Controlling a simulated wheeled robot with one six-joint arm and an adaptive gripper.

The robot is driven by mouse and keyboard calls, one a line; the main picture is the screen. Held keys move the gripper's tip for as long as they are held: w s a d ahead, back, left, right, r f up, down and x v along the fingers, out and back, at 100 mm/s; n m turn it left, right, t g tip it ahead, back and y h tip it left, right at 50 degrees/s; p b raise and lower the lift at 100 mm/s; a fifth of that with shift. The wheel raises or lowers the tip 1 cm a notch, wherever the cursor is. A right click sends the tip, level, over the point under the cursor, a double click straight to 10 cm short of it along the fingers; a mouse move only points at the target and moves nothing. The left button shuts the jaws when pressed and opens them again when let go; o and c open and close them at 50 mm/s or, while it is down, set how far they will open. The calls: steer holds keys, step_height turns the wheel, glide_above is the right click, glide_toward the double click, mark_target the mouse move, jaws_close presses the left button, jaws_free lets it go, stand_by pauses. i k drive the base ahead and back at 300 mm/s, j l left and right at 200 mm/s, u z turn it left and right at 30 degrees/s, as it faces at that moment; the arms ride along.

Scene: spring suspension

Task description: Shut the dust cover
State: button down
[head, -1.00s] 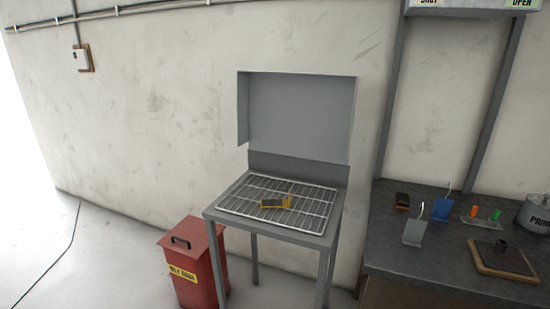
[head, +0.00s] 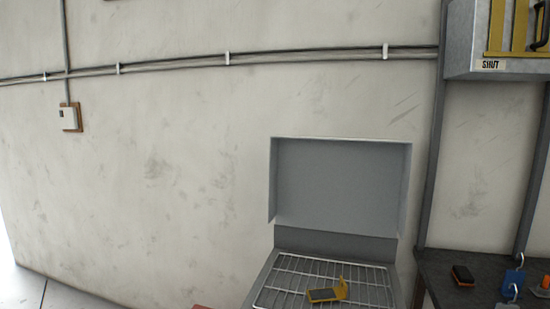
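A grey box-like cover (head: 340,185) stands upright at the back of a grey stand (head: 262,280), open toward me with its side walls showing. It may be the dust cover; no label on it shows. A wire rack (head: 368,290) lies on the stand in front of it. A small yellow and dark block (head: 325,294) sits on the rack. My gripper is not in view.
A dark workbench (head: 430,270) at the lower right holds a black and orange block (head: 463,275) and a blue hooked piece (head: 513,285). Grey posts (head: 436,160) rise behind it. Pipes (head: 200,64) run along the wall. Floor shows at lower left.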

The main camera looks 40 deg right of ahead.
mark_target(359, 187)
steer(key=i+j, duration=0.35)
steer(key=i, duration=0.2)
steer(key=i+j, duration=0.35)
steer(key=i, duration=0.2)
steer(key=i+j, duration=0.4)
steer(key=i, duration=0.15)
steer(key=i+j+z, duration=0.8)
steer(key=j+z, duration=0.1)
steer(key=z, duration=0.4)
